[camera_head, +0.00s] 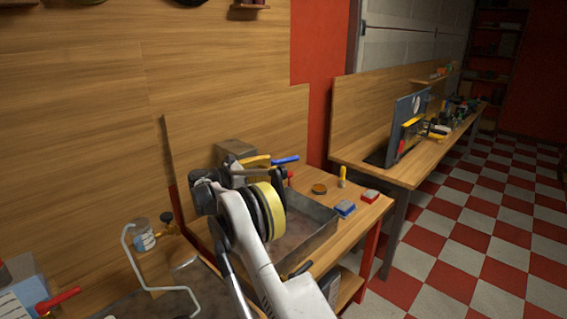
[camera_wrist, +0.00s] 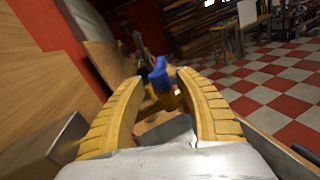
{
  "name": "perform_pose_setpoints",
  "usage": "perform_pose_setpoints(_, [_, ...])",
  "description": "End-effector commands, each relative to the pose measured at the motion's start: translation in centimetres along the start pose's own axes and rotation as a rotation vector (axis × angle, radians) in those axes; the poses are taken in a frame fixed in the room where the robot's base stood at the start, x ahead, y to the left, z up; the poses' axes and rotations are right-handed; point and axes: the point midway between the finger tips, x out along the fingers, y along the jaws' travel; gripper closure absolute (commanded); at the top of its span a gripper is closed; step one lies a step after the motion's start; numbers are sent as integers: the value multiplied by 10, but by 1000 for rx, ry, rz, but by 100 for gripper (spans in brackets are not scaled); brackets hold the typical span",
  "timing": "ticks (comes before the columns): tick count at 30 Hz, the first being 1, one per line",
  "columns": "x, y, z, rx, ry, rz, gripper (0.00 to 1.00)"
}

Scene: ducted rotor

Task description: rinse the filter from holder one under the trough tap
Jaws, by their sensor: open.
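My gripper (camera_wrist: 159,80) is open, with its two yellow ridged fingers spread on either side of a blue handle (camera_wrist: 158,74). The handle sits on a brass-coloured body, which looks like the trough tap. The fingers look apart from it. In the head view, my gripper (camera_head: 268,168) is above the back of the metal trough (camera_head: 316,232), beside the blue handle (camera_head: 285,160). My arm covers part of the trough. No filter is seen between the fingers. I cannot make out the filter or holder one.
A labelled jar (camera_head: 144,238) and a bent white tube (camera_head: 128,262) are at the lower left. A blue block (camera_head: 345,208), a red block (camera_head: 370,195) and a yellow-handled tool (camera_head: 343,176) lie right of the trough. A second bench (camera_head: 405,178) stands beyond; the checkered floor is clear.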

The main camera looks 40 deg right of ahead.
Motion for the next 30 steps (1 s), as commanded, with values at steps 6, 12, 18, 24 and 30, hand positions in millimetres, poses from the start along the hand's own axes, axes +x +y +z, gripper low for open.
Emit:
perform_pose_setpoints(6, [-36, 0, 0, 0, 0, 0, 59])
perform_pose_setpoints(12, [-45, 0, 0, 0, 0, -1, 59])
perform_pose_setpoints(18, [-44, 0, 0, 0, 0, -1, 59])
perform_pose_setpoints(24, [-44, 0, 0, 0, 0, -1, 59])
perform_pose_setpoints(30, [-46, -1, 9, 30, 40, 9, 59])
